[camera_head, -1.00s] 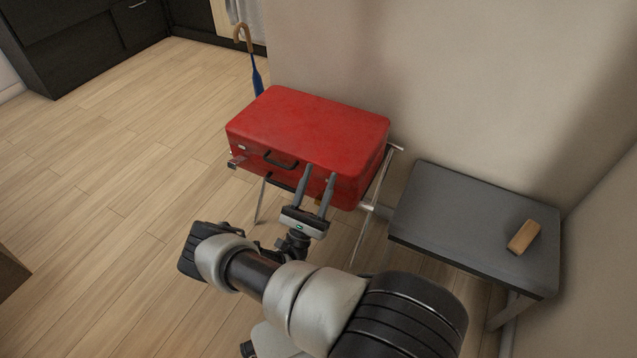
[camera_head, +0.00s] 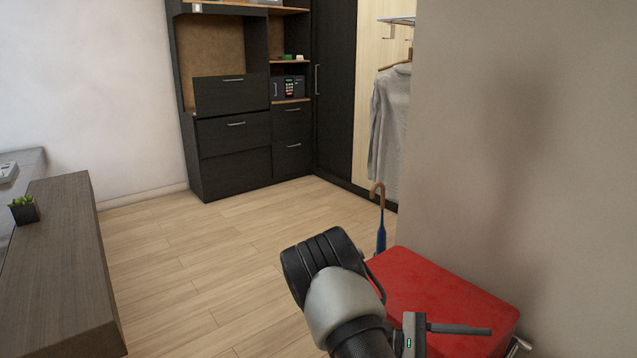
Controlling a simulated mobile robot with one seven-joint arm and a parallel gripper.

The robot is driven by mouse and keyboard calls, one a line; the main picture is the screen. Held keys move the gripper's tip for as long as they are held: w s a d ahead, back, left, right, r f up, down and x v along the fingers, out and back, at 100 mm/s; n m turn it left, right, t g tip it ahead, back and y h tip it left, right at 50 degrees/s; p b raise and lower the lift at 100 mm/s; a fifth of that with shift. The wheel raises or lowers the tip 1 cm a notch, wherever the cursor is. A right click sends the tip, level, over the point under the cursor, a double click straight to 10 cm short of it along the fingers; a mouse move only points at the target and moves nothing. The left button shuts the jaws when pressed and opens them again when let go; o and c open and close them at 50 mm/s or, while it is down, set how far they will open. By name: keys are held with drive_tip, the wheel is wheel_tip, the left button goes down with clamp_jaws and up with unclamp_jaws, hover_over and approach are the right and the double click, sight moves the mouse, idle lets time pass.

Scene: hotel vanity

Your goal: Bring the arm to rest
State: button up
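My gripper (camera_head: 486,331) is at the lower right in the head view, in front of the red suitcase (camera_head: 432,283). I see it from the side, with one dark finger pointing right. A second finger cannot be made out, so its opening is unclear. Nothing shows held in it. My arm, grey and black, rises from the bottom edge and bends over at the wrist. It hides the left part of the suitcase. Whether the gripper touches the suitcase cannot be told.
A blue umbrella (camera_head: 381,236) with a brown handle stands behind the suitcase, beside the wall (camera_head: 520,130). A dark cabinet (camera_head: 233,142) and a hanging grey shirt (camera_head: 390,125) are at the back. A long brown bench (camera_head: 62,260) is at left. The floor between is clear.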

drive_tip(key=s+a+r+m+t+y, duration=0.4)
drive_tip(key=s+a+r+t+y, duration=0.25)
drive_tip(key=a+r+y, duration=0.3)
drive_tip(key=s+a+r+m+t+y, duration=0.45)
drive_tip(key=s+a+r+y, duration=0.35)
drive_tip(key=r+y, duration=0.2)
wheel_tip(320, 180, up, 24)
drive_tip(key=p, duration=2.4)
drive_tip(key=shift+s, duration=0.1)
